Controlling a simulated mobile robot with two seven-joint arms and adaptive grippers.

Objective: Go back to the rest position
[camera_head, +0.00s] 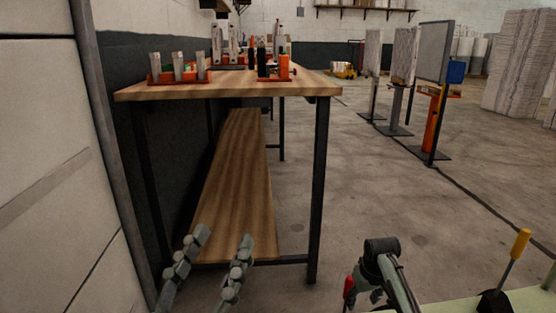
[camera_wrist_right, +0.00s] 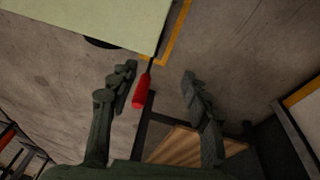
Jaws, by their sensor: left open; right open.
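My left gripper (camera_head: 223,236) is at the lower left of the head view. Its two fingers are spread and empty, in front of the workbench's lower shelf. My right gripper (camera_head: 376,292) is at the lower middle of the head view, partly hidden by its own arm. In the right wrist view the right gripper (camera_wrist_right: 159,72) has its fingers wide apart with nothing clamped. A red-handled tool (camera_wrist_right: 141,92) shows between them, closer to the left finger. Its red handle (camera_head: 349,286) also shows beside the right gripper in the head view.
A wooden workbench (camera_head: 230,90) with orange trays (camera_head: 180,76) stands ahead. A pale green surface (camera_head: 460,306) is at lower right, with a yellow-handled tool (camera_head: 520,243). A white wall panel (camera_head: 50,180) is close on the left. Open floor (camera_head: 400,200) lies to the right.

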